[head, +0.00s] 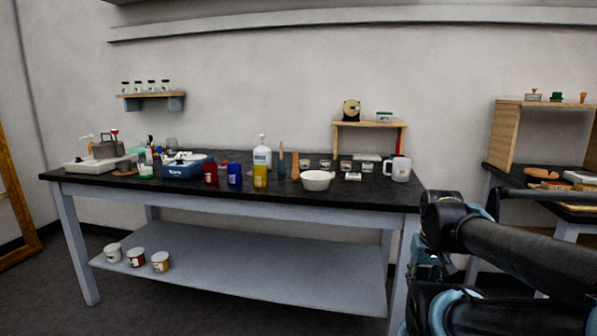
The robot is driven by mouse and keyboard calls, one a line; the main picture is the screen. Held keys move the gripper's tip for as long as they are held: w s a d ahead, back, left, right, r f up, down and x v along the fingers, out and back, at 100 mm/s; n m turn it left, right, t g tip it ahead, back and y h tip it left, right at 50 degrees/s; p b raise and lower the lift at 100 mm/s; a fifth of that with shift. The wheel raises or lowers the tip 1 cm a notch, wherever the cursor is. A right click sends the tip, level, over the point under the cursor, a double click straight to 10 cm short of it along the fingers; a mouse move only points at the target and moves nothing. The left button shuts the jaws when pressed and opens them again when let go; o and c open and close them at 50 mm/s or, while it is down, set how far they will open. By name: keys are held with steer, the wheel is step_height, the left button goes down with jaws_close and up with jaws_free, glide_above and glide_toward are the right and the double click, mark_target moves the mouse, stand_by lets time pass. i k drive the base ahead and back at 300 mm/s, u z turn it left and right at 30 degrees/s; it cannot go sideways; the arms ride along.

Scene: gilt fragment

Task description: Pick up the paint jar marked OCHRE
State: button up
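Three small jars stand in a row at the left end of the pale lower shelf under the long table: a white jar (113,253), a jar with a dark red band (136,257) and a jar with a yellow-brown band (160,262). Their labels are too small to read. More small jars (345,166) stand on the table top towards the right, also unreadable. I cannot tell which jar is marked OCHRE. Links of my own arm fill the lower right, well away from the lower-shelf jars. I cannot make out my gripper.
The dark table top (270,195) holds bottles, a blue box (187,169), a white bowl (317,180) and a white jug (399,169). The lower shelf (270,275) is bare right of the jars. Table legs flank it. Floor in front is clear.

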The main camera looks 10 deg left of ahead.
mark_target(303, 163)
steer(key=k, duration=1)
steer(key=u, duration=0.6)
steer(key=i, duration=1.55)
